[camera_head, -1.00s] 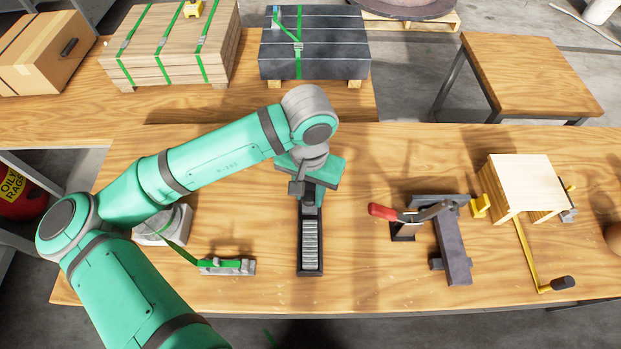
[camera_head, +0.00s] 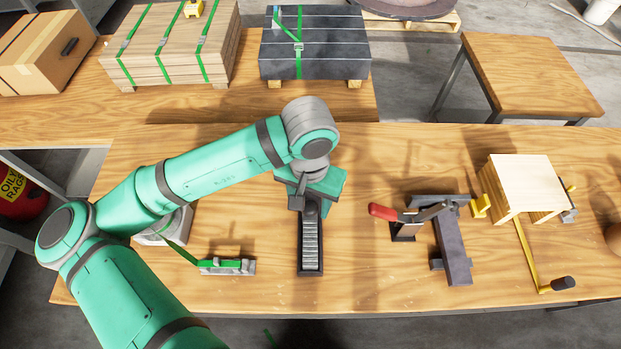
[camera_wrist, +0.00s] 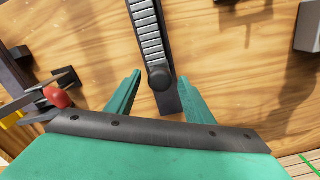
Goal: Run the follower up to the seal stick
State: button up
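A narrow dark channel (camera_head: 300,262) lies on the workbench and holds a ribbed silver seal stick (camera_head: 310,240); the stick also shows in the wrist view (camera_wrist: 148,35). The follower's round dark knob (camera_wrist: 158,79) sits in the channel at the near end of the stick in the wrist view. I cannot tell whether the follower touches the stick. My gripper (camera_wrist: 160,76) is open, with one green finger on each side of the knob and visible space between.
A red-handled tool (camera_head: 383,211) on a dark bracket stands to the right, with a wooden block (camera_head: 520,180) beyond it. A green strap with a small metal clamp (camera_head: 228,267) lies to the left.

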aim_at(310, 207)
jog(key=shift+r, duration=0.1)
jog(key=shift+r, duration=3.25)
jog(key=shift+s+r, duration=0.1)
jog(key=shift+r, duration=0.05)
